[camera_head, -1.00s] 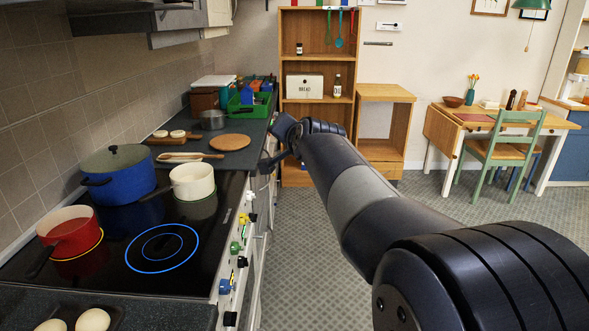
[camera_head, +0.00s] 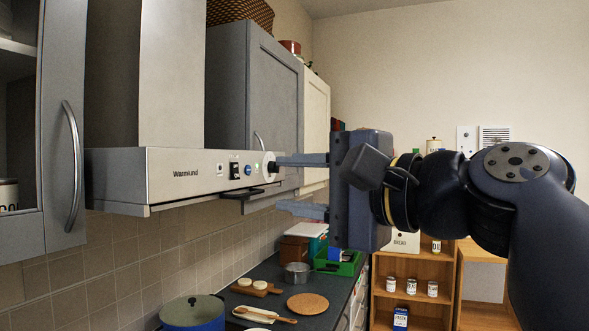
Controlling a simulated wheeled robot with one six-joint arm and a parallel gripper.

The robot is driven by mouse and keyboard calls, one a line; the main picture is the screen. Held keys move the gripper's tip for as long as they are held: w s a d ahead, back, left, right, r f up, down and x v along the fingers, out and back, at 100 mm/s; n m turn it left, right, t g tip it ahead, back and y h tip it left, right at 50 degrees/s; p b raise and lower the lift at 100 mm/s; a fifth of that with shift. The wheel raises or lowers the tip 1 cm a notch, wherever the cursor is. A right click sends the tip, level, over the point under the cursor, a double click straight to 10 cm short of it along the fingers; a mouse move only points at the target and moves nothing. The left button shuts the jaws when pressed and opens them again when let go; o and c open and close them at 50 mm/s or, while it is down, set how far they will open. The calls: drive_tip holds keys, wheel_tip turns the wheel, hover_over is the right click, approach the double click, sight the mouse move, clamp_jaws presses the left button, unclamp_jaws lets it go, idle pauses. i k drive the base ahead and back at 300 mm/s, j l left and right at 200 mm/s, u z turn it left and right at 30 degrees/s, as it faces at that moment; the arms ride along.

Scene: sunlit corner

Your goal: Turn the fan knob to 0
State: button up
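The range hood (camera_head: 205,178), marked "Warmlund", has a grey metal front panel. Near its right end is a round white dial (camera_head: 268,160) with a dark centre, which I take as the fan knob. Its scale and setting are too small to read. My gripper (camera_head: 279,184) is to the right of the hood front, fingers pointing left and spread wide apart, one above the other. The upper fingertip appears close to the knob; I cannot tell whether it touches. Nothing is between the fingers.
A black switch (camera_head: 234,170) and a blue button (camera_head: 248,170) sit left of the knob. A black handle (camera_head: 242,193) juts out below the panel. Cabinets (camera_head: 262,100) flank the hood. Below are a blue pot (camera_head: 192,316) and a worktop.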

sight(272, 168)
drive_tip(key=i+l, duration=0.2)
drive_tip(key=i+l+u, duration=0.15)
drive_tip(key=l, duration=0.25)
drive_tip(key=i+l, duration=0.25)
drive_tip(key=i+l+u, duration=0.15)
drive_tip(key=l, duration=0.25)
drive_tip(key=i+l, duration=0.2)
drive_tip(key=l, duration=0.15)
drive_tip(key=i+j+u, duration=0.15)
drive_tip(key=i, duration=0.3)
drive_tip(key=i+j+u, duration=0.15)
drive_tip(key=i, duration=0.35)
drive_tip(key=k+l, duration=0.05)
